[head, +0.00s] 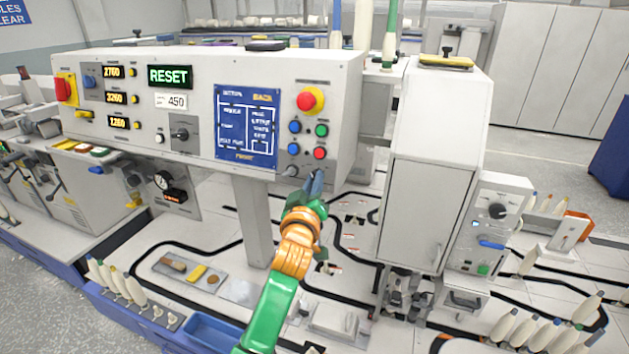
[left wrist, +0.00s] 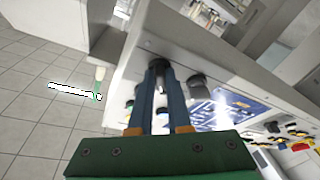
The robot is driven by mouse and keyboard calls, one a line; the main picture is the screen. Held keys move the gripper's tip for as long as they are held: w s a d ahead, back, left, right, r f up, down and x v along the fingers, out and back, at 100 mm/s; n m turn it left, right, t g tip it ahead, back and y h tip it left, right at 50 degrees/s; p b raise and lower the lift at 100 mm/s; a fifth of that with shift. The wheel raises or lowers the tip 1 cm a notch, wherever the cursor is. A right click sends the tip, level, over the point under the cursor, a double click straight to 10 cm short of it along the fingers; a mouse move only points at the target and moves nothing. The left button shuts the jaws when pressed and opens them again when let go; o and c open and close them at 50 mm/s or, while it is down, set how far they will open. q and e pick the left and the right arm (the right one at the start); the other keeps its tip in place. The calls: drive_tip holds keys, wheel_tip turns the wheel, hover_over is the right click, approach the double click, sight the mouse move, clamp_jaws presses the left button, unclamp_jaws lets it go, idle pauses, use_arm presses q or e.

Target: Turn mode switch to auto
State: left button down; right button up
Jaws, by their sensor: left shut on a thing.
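A large grey control panel (head: 225,65) hangs over the line. My left gripper (head: 315,184) is at its lower right corner. In the left wrist view its two blue fingers (left wrist: 158,85) are shut on a small dark knob (left wrist: 158,65) on the panel face. In the head view the gripper hides that knob. A second dark knob (head: 292,171) sits just left of it and also shows in the left wrist view (left wrist: 197,82). I cannot read a label naming either as the mode switch, nor the gripped knob's position. My right gripper is not in view.
Above the gripper are a red stop button (head: 310,100), several coloured push buttons and a blue screen (head: 247,122). Another rotary selector (head: 181,133) is farther left. A tall grey cabinet (head: 425,190) stands close on the right.

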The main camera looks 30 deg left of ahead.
use_arm(q)
drive_tip(key=shift+s+a+f+m+t+h+p, duration=0.15)
drive_tip(key=shift+m+h+p, duration=1.1)
drive_tip(key=shift+m, duration=2)
drive_tip(key=shift+w+a+r+m+t+h+p, duration=0.15)
drive_tip(key=shift+m+h+p, duration=1.15)
drive_tip(key=shift+m, duration=2)
drive_tip(key=shift+s+a+f+m+t+h+p, duration=0.15)
drive_tip(key=shift+m+h+p, duration=1.1)
drive_tip(key=shift+m, duration=2)
drive_tip(key=shift+d+m, duration=0.1)
drive_tip(key=shift+m, duration=0.2)
drive_tip(key=c, duration=0.9)
unclamp_jaws()
drive_tip(key=shift+o, duration=0.2)
